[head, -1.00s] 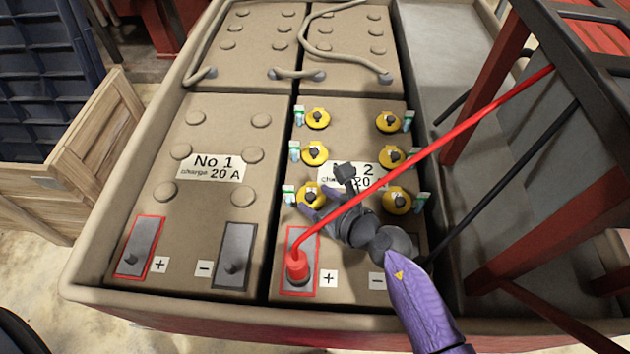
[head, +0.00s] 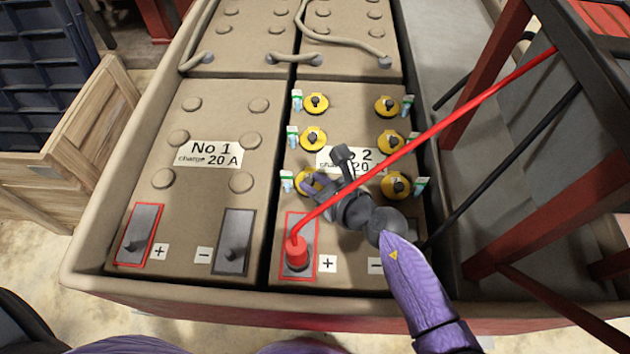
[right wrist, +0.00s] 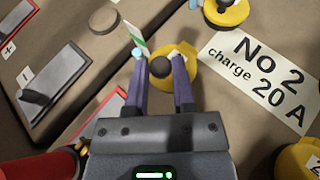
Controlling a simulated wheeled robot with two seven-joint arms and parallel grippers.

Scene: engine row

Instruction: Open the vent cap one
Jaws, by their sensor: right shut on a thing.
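Battery No 2 (head: 305,215) carries two columns of yellow vent caps with dark centre knobs. My right gripper (head: 313,183) is at the front-left yellow vent cap (head: 300,180), partly hiding it. In the right wrist view, its two purple fingers (right wrist: 160,68) are shut on the dark knob of this yellow vent cap (right wrist: 183,57), one on each side. The cap still sits on the battery top. A small green-and-white tag (right wrist: 136,40) stands beside it. I cannot read a number on this cap. My left gripper is not in view.
A red cable (head: 430,137) runs from the red plus terminal (head: 296,252) to the upper right, passing over my right gripper. Battery No 1 (head: 210,200) is at left with plain beige caps. A dark-red frame (head: 545,225) stands at right.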

